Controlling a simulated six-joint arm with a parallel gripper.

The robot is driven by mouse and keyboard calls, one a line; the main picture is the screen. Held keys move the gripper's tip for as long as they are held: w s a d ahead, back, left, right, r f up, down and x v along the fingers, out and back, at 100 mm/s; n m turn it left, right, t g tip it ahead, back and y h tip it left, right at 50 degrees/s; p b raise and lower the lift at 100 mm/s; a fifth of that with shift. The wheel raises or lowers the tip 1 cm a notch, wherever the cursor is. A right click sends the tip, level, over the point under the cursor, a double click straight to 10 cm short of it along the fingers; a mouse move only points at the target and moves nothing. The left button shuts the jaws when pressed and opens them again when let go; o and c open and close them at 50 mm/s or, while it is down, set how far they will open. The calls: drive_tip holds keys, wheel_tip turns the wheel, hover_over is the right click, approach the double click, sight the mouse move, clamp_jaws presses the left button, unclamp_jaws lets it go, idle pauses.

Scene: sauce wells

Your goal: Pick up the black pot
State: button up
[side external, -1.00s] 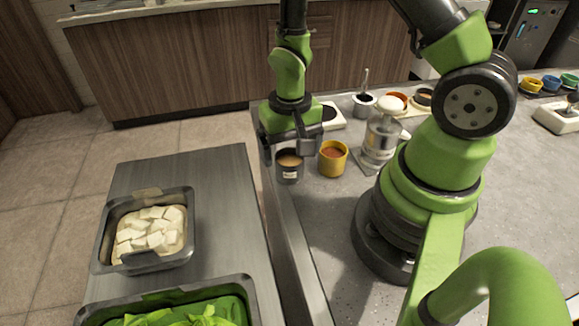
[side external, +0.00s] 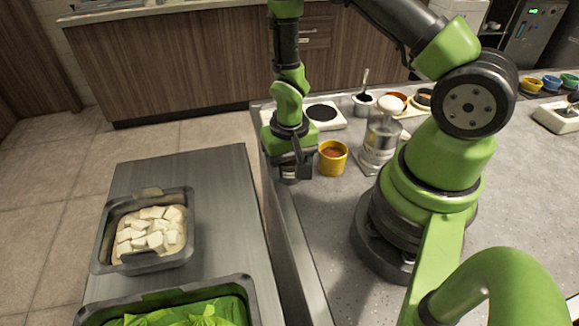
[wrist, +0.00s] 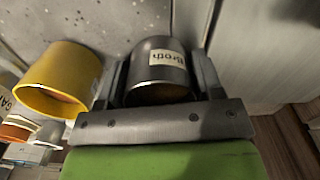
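The black pot (wrist: 160,75), with a pale label reading "Broth", stands between the two fingers of my gripper (wrist: 160,80) in the wrist view. A finger lies on each side of it, with what looks like a narrow gap at each side; firm contact is not visible. In the side view my gripper (side external: 290,165) is down over the pot, and only a small lower part of the pot (side external: 289,176) shows; the rest is hidden behind the gripper.
A yellow pot (side external: 332,158) stands close to the right of my gripper; it also shows at left in the wrist view (wrist: 60,80). The counter edge is just left, beside a steel table with food trays (side external: 190,225).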

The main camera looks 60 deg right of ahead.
drive_tip(key=shift+c, duration=0.5)
wheel_tip(320, 180, up, 10)
drive_tip(key=m, duration=0.4)
hover_over(321, 112)
drive_tip(key=shift+d+f, duration=0.15)
drive_tip(key=shift+f, duration=3.15)
drive_tip(key=shift+f, duration=0.45)
